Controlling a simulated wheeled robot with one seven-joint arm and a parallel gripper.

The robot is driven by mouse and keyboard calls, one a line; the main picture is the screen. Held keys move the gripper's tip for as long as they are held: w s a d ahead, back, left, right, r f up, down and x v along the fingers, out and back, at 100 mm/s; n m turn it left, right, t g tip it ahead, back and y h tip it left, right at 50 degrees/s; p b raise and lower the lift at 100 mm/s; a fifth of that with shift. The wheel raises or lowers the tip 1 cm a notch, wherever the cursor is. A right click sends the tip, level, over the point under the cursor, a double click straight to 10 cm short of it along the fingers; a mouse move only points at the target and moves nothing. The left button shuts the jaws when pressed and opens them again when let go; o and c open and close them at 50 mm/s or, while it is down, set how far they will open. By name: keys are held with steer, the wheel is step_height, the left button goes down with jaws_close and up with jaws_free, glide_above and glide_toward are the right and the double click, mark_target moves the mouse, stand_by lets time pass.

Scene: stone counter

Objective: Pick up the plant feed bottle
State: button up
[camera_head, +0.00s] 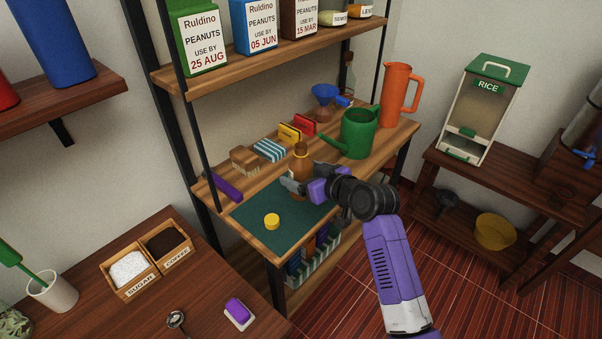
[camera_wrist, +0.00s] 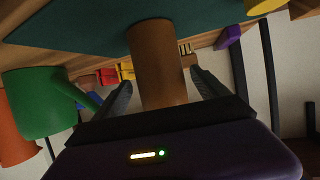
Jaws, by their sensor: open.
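A brown bottle (camera_head: 300,168), which I take to be the plant feed bottle, stands upright on the dark green mat (camera_head: 262,236) on the wooden shelf unit's worktop. Its label is not readable. My gripper (camera_head: 292,184) is at the bottle's near side, low on its body, and partly hides it. In the wrist view, which looks upside down, the bottle's brown body (camera_wrist: 158,50) lies between the two open fingers (camera_wrist: 160,82). One dark finger shows on each side of it. I cannot tell whether either finger touches it.
A yellow round lid (camera_head: 271,221) lies on the mat in front. Behind are a green watering can (camera_head: 358,134), a blue funnel (camera_head: 325,94), an orange jug (camera_head: 399,95) and small boxes (camera_head: 270,150). A shelf with peanut packs (camera_head: 202,38) hangs above.

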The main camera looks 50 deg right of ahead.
steer(key=shift+x, duration=1.9)
steer(key=shift+a+r, duration=0.1)
steer(key=shift+r, duration=0.05)
steer(key=c, duration=1.5)
